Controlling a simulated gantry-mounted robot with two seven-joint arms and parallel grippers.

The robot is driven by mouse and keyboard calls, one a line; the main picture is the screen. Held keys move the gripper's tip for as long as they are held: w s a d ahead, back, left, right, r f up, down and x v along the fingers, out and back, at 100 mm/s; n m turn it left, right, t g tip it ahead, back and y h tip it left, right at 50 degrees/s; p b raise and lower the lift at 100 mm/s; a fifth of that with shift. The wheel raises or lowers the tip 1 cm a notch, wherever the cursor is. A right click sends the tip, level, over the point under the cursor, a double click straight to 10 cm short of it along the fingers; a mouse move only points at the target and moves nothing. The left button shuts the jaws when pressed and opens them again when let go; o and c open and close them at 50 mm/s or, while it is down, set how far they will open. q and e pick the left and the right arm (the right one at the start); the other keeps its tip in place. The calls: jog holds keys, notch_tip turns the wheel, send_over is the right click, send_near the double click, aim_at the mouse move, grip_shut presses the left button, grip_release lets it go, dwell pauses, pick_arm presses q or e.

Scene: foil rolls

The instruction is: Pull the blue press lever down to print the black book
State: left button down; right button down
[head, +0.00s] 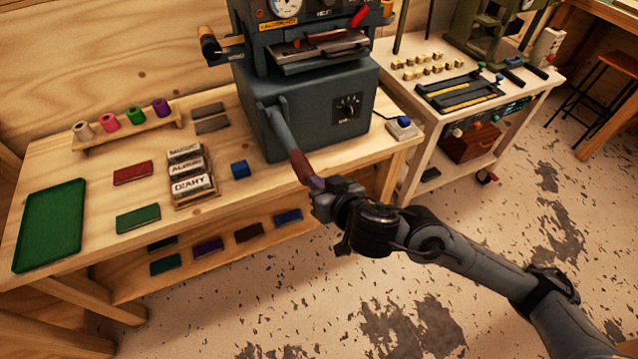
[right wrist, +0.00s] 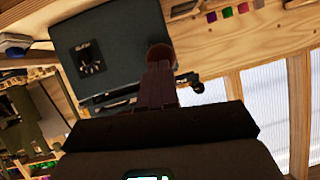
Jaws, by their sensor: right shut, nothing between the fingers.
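The press (head: 310,100) is a dark grey-blue machine on the wooden bench. Its lever (head: 280,125) slants down and forward from the left side, with a brown grip and a bluish end. My right gripper (head: 319,188) is shut at the lever's lower end, with nothing between its fingers. It looks very near or touching, but I cannot tell contact. In the right wrist view, the shut fingers (right wrist: 157,88) point at a round brown end (right wrist: 160,54), probably the lever's. A dark flat item (head: 303,50) lies on the press bed; I cannot tell if it is the black book. My left gripper is not in view.
The bench holds a rack of coloured foil rolls (head: 125,122), a green tray (head: 50,225), type blocks (head: 190,170), a blue block (head: 240,169) and flat coloured books. A cart (head: 405,187) stands at the right. The floor in front is clear.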

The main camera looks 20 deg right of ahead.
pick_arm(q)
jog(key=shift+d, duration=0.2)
pick_arm(e)
jog(key=shift+f, duration=0.35)
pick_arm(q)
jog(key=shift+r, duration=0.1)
pick_arm(e)
jog(key=shift+r, duration=0.1)
